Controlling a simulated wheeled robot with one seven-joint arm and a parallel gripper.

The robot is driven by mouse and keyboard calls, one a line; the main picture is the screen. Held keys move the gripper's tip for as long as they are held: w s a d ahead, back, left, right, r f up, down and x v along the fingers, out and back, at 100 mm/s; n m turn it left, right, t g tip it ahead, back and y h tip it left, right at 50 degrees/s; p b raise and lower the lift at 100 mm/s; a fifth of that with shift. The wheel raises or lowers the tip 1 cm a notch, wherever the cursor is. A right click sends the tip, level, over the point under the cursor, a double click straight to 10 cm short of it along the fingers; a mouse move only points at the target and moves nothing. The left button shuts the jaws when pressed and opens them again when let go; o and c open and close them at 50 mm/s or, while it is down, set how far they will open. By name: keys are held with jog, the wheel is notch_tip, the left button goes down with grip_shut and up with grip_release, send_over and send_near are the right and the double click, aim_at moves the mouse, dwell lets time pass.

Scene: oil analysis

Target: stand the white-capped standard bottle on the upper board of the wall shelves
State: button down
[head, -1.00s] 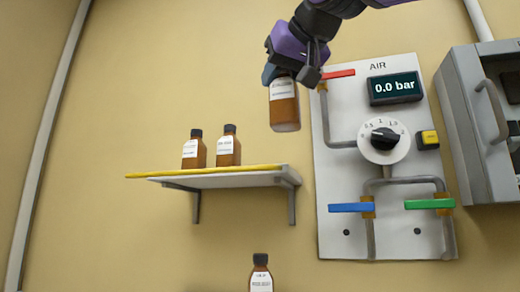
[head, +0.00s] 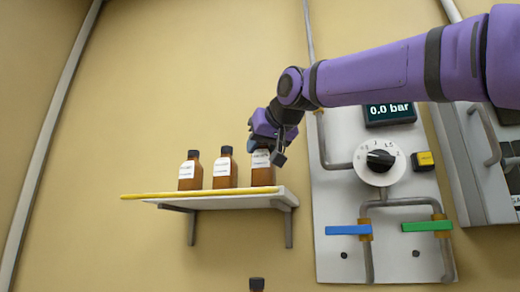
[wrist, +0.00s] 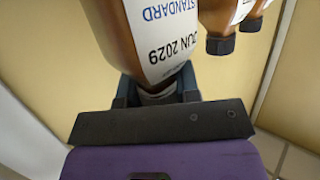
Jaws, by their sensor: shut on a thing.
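My gripper (head: 272,142) is shut on the neck of the standard bottle (head: 262,174), a brown bottle with a white label. The bottle is upright over the right end of the wall shelf board (head: 225,201), its base at board level; I cannot tell for sure whether it touches. In the wrist view the bottle (wrist: 120,38) fills the top middle, its label reading STANDARD and JUN 2029. The jaws hide most of its cap.
Two dark-capped brown bottles (head: 189,172) (head: 225,170) stand on the board to its left. A yellow strip (head: 200,195) runs along the board edge. Another dark cap (head: 257,284) shows below. The air panel (head: 335,205) with its valves is close on the right.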

jog(key=shift+f, duration=0.45)
jog(key=c, duration=0.8)
grip_release()
jog(key=shift+f, duration=0.15)
jog(key=shift+s+d+r, duration=0.15)
jog(key=shift+s+r, duration=0.05)
jog(key=shift+r, duration=0.05)
jog(key=v, duration=1.1)
jog(key=shift+s+d, duration=0.1)
jog(key=shift+s, duration=0.15)
